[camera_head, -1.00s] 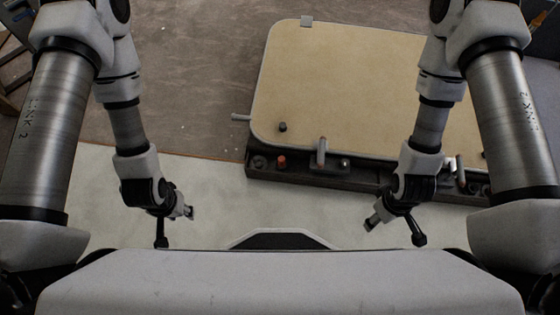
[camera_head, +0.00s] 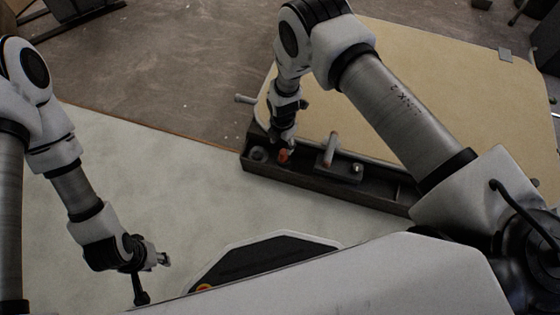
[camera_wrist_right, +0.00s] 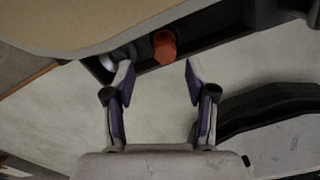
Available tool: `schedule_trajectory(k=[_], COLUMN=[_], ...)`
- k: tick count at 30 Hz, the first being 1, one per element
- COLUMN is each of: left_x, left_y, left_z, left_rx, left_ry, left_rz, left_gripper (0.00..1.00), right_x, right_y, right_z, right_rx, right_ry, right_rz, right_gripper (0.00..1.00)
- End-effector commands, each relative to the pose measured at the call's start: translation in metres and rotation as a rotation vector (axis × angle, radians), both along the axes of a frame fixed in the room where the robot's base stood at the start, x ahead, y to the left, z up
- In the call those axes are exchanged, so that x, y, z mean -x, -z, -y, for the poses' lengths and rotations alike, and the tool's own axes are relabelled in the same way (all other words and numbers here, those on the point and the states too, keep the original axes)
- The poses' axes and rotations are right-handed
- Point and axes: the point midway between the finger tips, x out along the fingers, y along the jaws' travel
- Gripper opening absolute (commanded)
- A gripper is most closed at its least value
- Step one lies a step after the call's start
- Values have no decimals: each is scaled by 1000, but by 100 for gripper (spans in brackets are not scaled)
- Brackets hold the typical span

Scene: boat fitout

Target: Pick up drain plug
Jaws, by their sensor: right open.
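A red, plug-like piece, likely the drain plug (camera_head: 283,156), sits in the dark tray (camera_head: 330,187) along the board's front edge. It also shows in the right wrist view (camera_wrist_right: 165,46). My right gripper (camera_head: 285,143) is just over it, partly covering it in the head view. In the right wrist view, that gripper (camera_wrist_right: 159,68) is open and empty, with the red piece just beyond and between its fingertips, seemingly untouched. My left gripper (camera_head: 164,259) hangs at the lower left over the pale floor, away from the tray; its finger opening is too small to judge.
A grey round fitting (camera_head: 258,154) sits in the tray left of the red piece. An upright handle-like piece (camera_head: 330,149) and a small pale-topped piece (camera_head: 357,168) stand to its right. The tan board (camera_head: 440,70) lies behind; my right arm crosses it.

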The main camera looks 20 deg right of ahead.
Motion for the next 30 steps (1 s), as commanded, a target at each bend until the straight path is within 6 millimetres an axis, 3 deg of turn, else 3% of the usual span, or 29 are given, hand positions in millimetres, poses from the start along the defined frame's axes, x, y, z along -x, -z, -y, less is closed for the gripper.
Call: schedule_trajectory(k=[12,20,24,25,30], left_x=[0,0,0,0,0], left_y=[52,50,50,50,50], left_z=[0,0,0,0,0], left_rx=[0,0,0,0,0], left_ry=[0,0,0,0,0], left_rz=[-1,0,-1,-1,-1], left_gripper=[40,40,40,40,40], right_x=[4,4,4,4,4], right_y=[69,69,69,69,70], right_z=[4,4,5,5,5], right_rx=[0,1,1,1,1], right_ry=[2,2,2,2,2], right_rz=[-1,-1,-1,-1,-1], right_gripper=[56,56,6,0,0])
